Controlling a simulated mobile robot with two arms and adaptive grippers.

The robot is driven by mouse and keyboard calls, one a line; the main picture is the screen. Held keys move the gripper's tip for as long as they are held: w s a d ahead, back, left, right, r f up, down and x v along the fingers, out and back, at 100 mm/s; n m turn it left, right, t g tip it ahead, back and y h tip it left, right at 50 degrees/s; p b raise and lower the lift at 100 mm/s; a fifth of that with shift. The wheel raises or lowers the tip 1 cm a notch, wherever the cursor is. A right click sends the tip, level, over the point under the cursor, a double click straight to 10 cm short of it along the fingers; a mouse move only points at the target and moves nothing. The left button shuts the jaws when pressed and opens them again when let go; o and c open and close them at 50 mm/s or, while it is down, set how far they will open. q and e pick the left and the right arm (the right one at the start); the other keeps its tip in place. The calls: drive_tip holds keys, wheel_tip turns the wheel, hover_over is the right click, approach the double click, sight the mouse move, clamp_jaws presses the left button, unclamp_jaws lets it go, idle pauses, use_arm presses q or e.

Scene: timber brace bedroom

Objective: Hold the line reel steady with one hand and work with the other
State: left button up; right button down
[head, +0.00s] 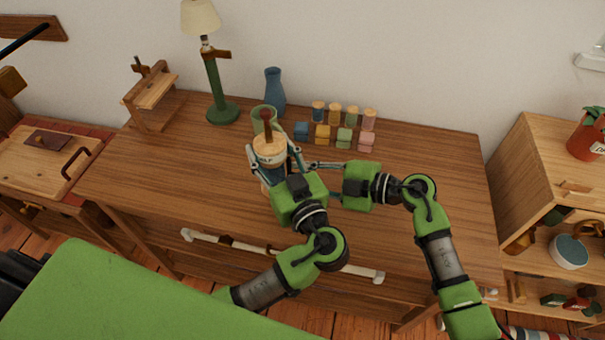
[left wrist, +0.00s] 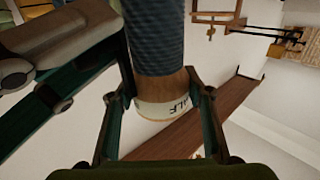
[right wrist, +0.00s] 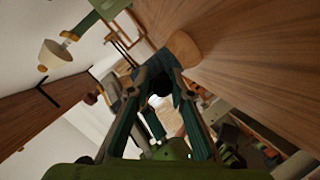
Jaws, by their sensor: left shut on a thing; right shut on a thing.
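The line reel (head: 272,174) is upright over the middle of the desk, with a blue wound body, wooden ends and a cream lettered top. A dark brown peg stands up from its top. My left gripper (head: 271,147) is shut around its upper end. The left wrist view shows the blue winding (left wrist: 155,45) and cream end (left wrist: 160,108) between the fingers. My right gripper (head: 290,178) is shut on the blue body lower down, from the right. The right wrist view shows its fingertips on the winding (right wrist: 157,68), beside the wooden end (right wrist: 184,48). I cannot tell whether the reel touches the desk.
A green cup (head: 260,113) and blue vase (head: 274,90) stand just behind. Several small jars (head: 335,113) and coloured blocks (head: 322,135) are right of them. A green lamp (head: 216,85) and wooden stand (head: 150,92) are back left. The desk's right side (head: 440,165) is clear.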

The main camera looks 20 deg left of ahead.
drive_tip(key=shift+f+n, duration=0.1)
drive_tip(key=shift+n, duration=0.2)
drive_tip(key=shift+w+n+t, duration=0.5)
drive_tip(key=shift+n+t, duration=0.1)
drive_tip(key=shift+n, duration=0.4)
drive_tip(key=n, duration=0.1)
drive_tip(key=w+r+n+t, duration=0.1)
drive_tip(key=shift+w+n+y, duration=0.15)
drive_tip(key=shift+n+y, duration=0.25)
drive_tip(key=n, duration=0.1)
drive_tip(key=w+r+n+t, duration=0.1)
drive_tip(key=n, duration=0.1)
drive_tip(key=shift+y, duration=0.3)
drive_tip(key=shift+w+r+n+y, duration=0.15)
drive_tip(key=shift+r+n+y, duration=0.1)
drive_tip(key=shift+n, duration=0.45)
drive_tip(key=shift+w+r+n+y, duration=0.15)
drive_tip(key=shift+r+n, duration=0.1)
drive_tip(key=shift+n, duration=0.45)
drive_tip(key=shift+t, duration=0.3)
